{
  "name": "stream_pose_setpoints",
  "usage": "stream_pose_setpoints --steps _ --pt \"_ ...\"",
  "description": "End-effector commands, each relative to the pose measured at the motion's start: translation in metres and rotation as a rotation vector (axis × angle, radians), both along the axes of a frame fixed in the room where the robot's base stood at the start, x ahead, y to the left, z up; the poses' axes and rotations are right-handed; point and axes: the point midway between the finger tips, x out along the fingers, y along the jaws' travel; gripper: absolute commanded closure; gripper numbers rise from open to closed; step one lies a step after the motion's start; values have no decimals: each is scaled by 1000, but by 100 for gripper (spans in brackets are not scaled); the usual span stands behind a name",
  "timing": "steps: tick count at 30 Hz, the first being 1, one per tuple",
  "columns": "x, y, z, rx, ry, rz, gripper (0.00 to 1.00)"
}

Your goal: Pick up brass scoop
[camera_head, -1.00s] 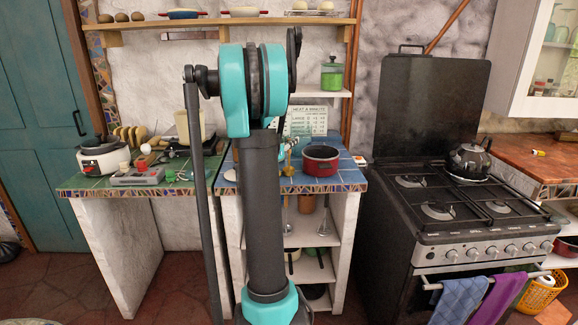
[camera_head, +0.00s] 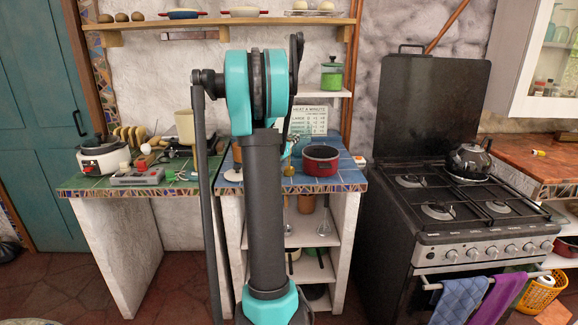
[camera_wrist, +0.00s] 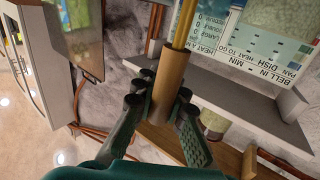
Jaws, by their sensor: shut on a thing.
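The brass scoop shows in the wrist view as a tan cylindrical handle (camera_wrist: 174,72) with a thin golden shaft running up out of the frame. My gripper (camera_wrist: 160,98) is shut around the handle, one finger on each side. The scoop's bowl is outside the wrist view. In the head view a small golden piece (camera_head: 289,169), apparently part of the scoop, shows just right of my arm over the blue tiled counter. My arm hides most of my gripper there, and I cannot tell whether the scoop touches the counter.
A red pot (camera_head: 321,162) stands on the blue tiled counter (camera_head: 345,180), right of the golden piece. A chart (camera_head: 309,121) stands behind. A shelf with a green jar (camera_head: 332,74) is above. A white cooker (camera_head: 103,157) is at left; a stove (camera_head: 450,215) is at right.

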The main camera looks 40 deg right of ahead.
Motion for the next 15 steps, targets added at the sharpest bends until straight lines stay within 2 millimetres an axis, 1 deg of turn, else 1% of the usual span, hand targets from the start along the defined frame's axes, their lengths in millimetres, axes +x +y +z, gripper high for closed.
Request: stream_pose_setpoints --steps 10,13,15 --pt "0 0 3 0 0 0 100" --pt "0 0 9 0 0 0 100" --pt "0 0 17 0 0 0 100"
